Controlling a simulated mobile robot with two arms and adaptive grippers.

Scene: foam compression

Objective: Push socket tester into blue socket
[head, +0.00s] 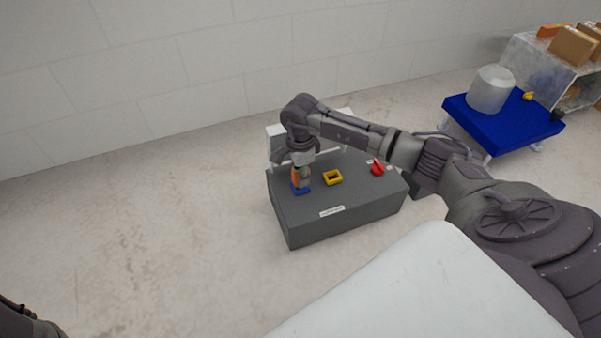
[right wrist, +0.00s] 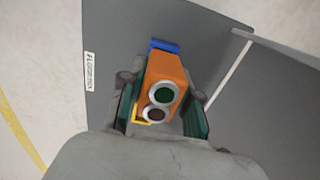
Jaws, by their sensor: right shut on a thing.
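The socket tester (right wrist: 168,72) is an orange block with two round grey-rimmed ends, one green and one brown, facing the right wrist camera. My right gripper (right wrist: 160,108) is shut on it, with a green-padded finger on each side. In the head view the right gripper (head: 303,177) points down at the left part of the grey box, and the orange tester (head: 295,178) shows beside its fingers. The blue socket (head: 300,189) is directly below the tester; its edge also shows in the right wrist view (right wrist: 165,46). I cannot tell whether the tester is inside it. My left gripper is out of view.
The grey box (head: 345,204) also carries a yellow socket (head: 333,177) and a red socket (head: 377,168), right of the blue one. A blue table (head: 470,118) with a grey canister (head: 491,89) stands at back right. The floor left of the box is clear.

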